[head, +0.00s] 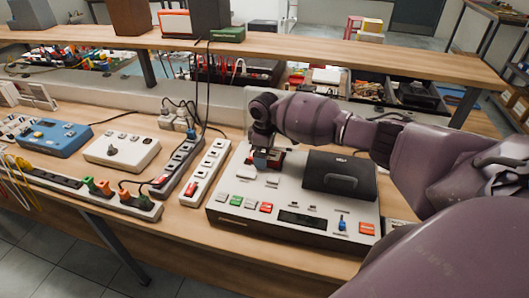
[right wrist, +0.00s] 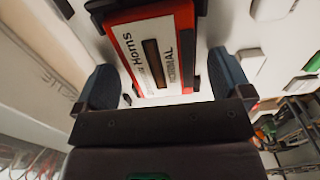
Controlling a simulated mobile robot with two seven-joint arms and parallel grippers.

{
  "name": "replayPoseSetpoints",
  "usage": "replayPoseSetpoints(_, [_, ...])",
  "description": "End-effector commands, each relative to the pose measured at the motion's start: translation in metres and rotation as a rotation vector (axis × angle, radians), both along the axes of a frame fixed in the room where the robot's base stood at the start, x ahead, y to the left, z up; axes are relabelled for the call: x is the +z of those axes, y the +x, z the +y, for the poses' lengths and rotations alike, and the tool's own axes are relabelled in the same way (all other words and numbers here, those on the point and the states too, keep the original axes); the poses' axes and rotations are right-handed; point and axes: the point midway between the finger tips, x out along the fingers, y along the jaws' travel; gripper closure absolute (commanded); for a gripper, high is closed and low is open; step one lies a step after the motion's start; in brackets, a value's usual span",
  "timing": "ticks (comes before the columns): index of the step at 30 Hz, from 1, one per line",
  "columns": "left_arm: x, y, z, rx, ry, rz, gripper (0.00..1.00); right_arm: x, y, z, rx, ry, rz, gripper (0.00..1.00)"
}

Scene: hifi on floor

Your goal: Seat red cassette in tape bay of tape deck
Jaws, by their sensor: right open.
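The tape deck (head: 262,222) is a pale grey unit with coloured keys on the wooden bench. My right gripper (head: 264,152) is over its upper left part, with its fingers pointing down. In the right wrist view the red cassette (right wrist: 188,68), with a white label reading "Horns" and "NORMAL", lies between the two blue-grey fingers of the gripper (right wrist: 165,82). The fingers are open, with a gap on each side of the cassette. Dark pieces flank the cassette, but I cannot tell how fully it sits in the bay. My left gripper is out of view.
A black raised box (head: 340,175) stands on the deck, right of my gripper. A white switch strip (head: 206,172) and a dark power strip (head: 178,166) lie to the left. A wooden shelf (head: 300,52) runs across behind, above the bench.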

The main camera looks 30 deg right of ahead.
Motion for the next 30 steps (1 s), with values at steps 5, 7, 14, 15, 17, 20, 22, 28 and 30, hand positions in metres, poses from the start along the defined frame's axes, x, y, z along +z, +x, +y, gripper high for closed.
replayPoseSetpoints(5, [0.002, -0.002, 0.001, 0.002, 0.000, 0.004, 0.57, 0.023, 0.001, 0.000, 0.000, 0.000, -0.004, 0.03])
replayPoseSetpoints(7, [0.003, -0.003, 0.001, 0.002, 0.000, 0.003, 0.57, 0.035, 0.001, 0.000, 0.001, 0.000, -0.005, 0.03])
replayPoseSetpoints(14, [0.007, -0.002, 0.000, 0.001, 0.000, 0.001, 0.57, 0.076, 0.001, 0.000, 0.001, -0.001, -0.003, 0.03])
replayPoseSetpoints(15, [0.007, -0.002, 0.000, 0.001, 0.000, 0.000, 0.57, 0.082, 0.001, 0.000, 0.001, -0.001, -0.003, 0.03])
replayPoseSetpoints(17, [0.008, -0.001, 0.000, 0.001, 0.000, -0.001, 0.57, 0.090, 0.001, 0.000, 0.000, 0.000, -0.003, 0.03])
replayPoseSetpoints(20, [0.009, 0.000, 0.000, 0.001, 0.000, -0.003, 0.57, 0.100, 0.001, 0.000, 0.000, 0.001, -0.003, 0.03])
replayPoseSetpoints(22, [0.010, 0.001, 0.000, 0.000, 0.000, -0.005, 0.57, 0.104, 0.001, 0.000, 0.000, 0.001, -0.002, 0.03])
replayPoseSetpoints(28, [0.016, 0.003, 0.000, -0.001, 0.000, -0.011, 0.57, 0.111, 0.000, 0.000, 0.000, 0.001, -0.002, 0.03])
replayPoseSetpoints(30, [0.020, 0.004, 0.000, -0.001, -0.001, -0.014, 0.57, 0.114, 0.000, 0.000, 0.000, 0.001, -0.002, 0.03])
